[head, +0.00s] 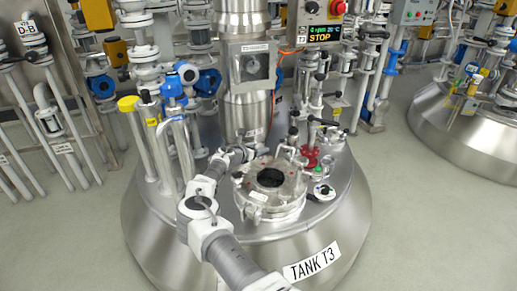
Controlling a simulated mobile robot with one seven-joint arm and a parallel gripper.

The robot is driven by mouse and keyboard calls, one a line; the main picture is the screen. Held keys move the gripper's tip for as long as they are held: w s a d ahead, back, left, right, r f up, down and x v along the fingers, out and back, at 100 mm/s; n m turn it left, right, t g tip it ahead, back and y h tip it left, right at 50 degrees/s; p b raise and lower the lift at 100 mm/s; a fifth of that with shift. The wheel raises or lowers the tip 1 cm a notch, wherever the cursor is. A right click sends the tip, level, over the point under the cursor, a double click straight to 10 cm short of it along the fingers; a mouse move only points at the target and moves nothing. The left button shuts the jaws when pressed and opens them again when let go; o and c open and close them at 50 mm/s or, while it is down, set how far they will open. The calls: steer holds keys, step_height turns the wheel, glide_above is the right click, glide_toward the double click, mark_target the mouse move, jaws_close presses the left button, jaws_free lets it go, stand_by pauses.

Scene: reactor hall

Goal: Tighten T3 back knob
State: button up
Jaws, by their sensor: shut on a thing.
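Tank T3 (345,215) is a shiny steel vessel with a "TANK T3" label on its front. Its round hatch (275,212) sits on top, with a dark round opening in the middle and clamps around its rim. My arm comes in from the bottom and bends over the left side of the tank top. My gripper (250,153) is at the back left of the hatch and is shut. It appears to be on the back knob, which is small and mostly hidden by the gripper, so its turn cannot be seen.
A red valve (311,158) and black-knobbed fittings stand right of the hatch. Steel pipes (181,150) rise on the left, close to my arm. A thick steel column (247,110) stands behind.

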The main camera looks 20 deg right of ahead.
steer(key=shift+w+a+r+m+g+h, duration=0.15)
steer(key=shift+m+g+h, duration=0.25)
steer(key=shift+m+g, duration=0.2)
steer(key=shift+w+m+g+h, duration=0.1)
steer(key=shift+m+g+h, duration=0.3)
steer(key=shift+m+g, duration=0.2)
stand_by(0.3)
steer(key=o, duration=1.4)
steer(key=shift+c, duration=0.2)
steer(key=shift+s+a+r+p, duration=0.2)
steer(key=shift+a+p, duration=0.05)
steer(key=shift+p, duration=0.15)
steer(key=p+v, duration=0.5)
steer(key=v, duration=0.6)
steer(key=shift+p, duration=0.3)
steer(key=shift+a, duration=0.1)
